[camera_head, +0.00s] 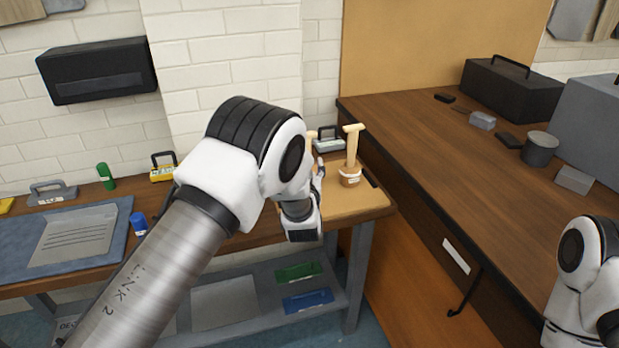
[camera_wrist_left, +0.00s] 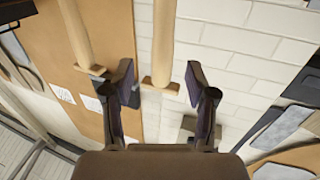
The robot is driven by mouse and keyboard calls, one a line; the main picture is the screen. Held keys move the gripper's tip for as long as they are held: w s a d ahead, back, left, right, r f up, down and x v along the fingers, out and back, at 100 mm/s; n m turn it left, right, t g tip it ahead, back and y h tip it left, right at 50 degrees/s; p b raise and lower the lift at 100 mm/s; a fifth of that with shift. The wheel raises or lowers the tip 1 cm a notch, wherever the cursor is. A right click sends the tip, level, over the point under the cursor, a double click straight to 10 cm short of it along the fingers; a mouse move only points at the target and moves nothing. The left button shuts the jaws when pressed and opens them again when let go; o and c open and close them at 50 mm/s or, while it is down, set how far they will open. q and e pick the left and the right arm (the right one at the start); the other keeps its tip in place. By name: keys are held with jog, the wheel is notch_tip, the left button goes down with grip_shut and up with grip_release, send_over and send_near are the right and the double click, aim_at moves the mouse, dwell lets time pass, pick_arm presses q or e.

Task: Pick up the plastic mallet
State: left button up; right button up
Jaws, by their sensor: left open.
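Two mallet-like tools with pale wooden handles and short crossbar ends stand on the bench. One mallet (camera_head: 352,150) has a brown head with a pale band, head down and handle up. The other's handle (camera_head: 311,140) is mostly hidden behind my left arm. I cannot tell which is the plastic one. In the left wrist view, one handle (camera_wrist_left: 163,45) ends in a crossbar lined up between the fingertips of my open left gripper (camera_wrist_left: 160,88), with no grip on it. The second handle (camera_wrist_left: 77,38) is to the left; both heads are out of frame. My right gripper is not in view.
A wooden bench (camera_head: 235,235) runs along the brick wall, with a yellow-labelled carrier (camera_head: 163,173) and green cylinder (camera_head: 106,177). A right bench (camera_head: 430,140) holds a grey pot (camera_head: 538,148) and black toolbox (camera_head: 512,90). The right bench's near part is clear.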

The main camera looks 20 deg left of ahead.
pick_arm(q)
jog(key=p+x, duration=0.1)
jog(key=x, duration=0.5)
jog(key=shift+w+a+f, duration=0.1)
jog(key=shift+a, duration=0.15)
jog(key=shift+c, duration=0.4)
grip_shut()
